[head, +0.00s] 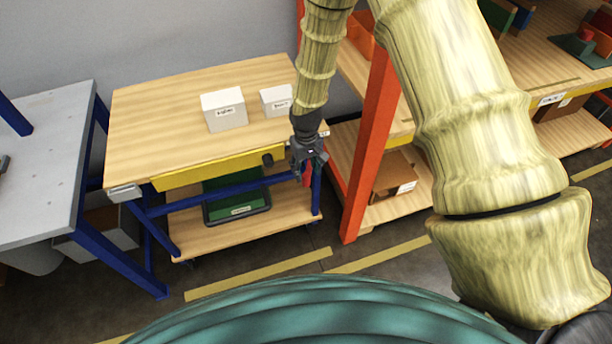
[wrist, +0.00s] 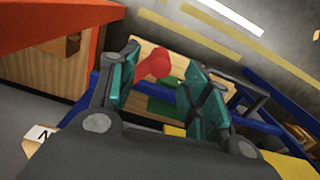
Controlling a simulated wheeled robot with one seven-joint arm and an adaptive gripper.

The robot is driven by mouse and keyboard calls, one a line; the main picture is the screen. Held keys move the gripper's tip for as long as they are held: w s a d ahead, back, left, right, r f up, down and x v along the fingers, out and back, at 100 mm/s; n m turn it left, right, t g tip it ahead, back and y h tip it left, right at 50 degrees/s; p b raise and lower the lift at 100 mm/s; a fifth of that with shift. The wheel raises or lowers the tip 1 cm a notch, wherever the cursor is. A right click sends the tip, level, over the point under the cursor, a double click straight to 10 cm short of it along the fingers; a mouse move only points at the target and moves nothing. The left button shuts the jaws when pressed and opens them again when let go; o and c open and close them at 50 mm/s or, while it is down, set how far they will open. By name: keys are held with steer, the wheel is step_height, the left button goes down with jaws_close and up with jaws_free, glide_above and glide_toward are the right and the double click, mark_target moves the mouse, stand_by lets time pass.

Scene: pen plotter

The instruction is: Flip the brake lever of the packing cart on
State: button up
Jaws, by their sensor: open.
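The packing cart (head: 150,115) has a wooden top, a yellow front edge and a blue frame. A red lever (head: 307,176), likely the brake lever, shows at the cart's right front corner, partly hidden by my gripper (head: 308,163). In the wrist view the red rounded lever end (wrist: 155,62) appears between the two teal finger pads of my gripper (wrist: 160,88), toward their far ends. The fingers are apart on either side of it. I cannot tell whether either pad touches it. The lever's base is hidden.
Two white labelled boxes (head: 224,110) (head: 277,100) stand on the cart top. A dark green tray (head: 237,203) lies on its lower shelf. An orange-posted rack (head: 370,145) stands close to the right, and a grey table (head: 45,150) to the left. Yellow lines mark the floor.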

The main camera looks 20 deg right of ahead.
mark_target(306, 175)
steer(key=shift+f+p, duration=0.35)
steer(key=shift+f, duration=2.05)
jaws_close()
